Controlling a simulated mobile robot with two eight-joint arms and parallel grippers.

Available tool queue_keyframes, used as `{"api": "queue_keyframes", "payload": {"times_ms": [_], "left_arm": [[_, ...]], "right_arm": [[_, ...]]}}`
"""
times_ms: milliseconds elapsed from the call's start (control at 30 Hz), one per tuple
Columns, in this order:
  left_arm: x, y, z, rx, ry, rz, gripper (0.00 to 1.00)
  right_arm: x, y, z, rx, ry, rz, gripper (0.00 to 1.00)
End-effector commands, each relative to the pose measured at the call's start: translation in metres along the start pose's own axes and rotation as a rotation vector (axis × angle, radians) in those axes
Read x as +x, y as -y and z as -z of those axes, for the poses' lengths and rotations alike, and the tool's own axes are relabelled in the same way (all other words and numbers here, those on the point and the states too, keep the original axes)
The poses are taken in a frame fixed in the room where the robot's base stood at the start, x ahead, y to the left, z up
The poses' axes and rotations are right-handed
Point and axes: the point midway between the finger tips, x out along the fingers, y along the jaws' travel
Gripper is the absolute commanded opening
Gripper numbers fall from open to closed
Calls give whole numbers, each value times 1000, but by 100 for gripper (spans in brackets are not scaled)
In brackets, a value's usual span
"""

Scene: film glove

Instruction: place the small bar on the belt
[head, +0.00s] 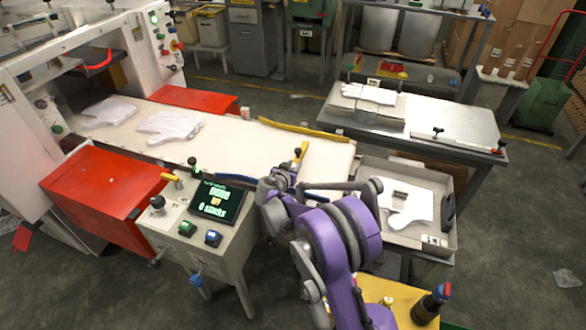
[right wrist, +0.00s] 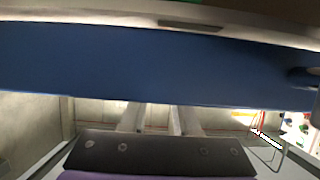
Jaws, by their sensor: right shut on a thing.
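My right gripper (head: 283,176), on the purple arm, is over the near edge of the belt's right end. I cannot tell whether this is the small bar. The belt (head: 235,138) is pale, with two white glove shapes (head: 168,127) (head: 108,111) on its left part. My left gripper is not in view.
A control stand with a screen (head: 216,199) is left of my arm. A grey tray (head: 448,215) with white glove shapes is at right. Behind it, a metal table (head: 450,127) holds a stack of gloves (head: 368,94). The belt's middle is clear. A yellow strip (head: 290,129) lines its far edge.

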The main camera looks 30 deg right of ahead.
Motion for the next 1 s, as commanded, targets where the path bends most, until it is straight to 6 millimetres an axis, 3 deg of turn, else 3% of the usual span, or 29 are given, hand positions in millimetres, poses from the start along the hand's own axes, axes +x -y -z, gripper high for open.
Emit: {"api": "queue_keyframes", "payload": {"times_ms": [67,400,433,600,1000], "left_arm": [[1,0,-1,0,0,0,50],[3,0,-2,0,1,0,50],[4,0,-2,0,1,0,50],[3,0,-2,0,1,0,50],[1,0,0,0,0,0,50]], "right_arm": [[4,0,-8,0,0,0,0],[5,0,-12,-1,0,0,0],[5,0,-12,0,0,0,31],[4,0,-12,0,0,0,60],[-3,1,-8,-1,0,2,60]]}}
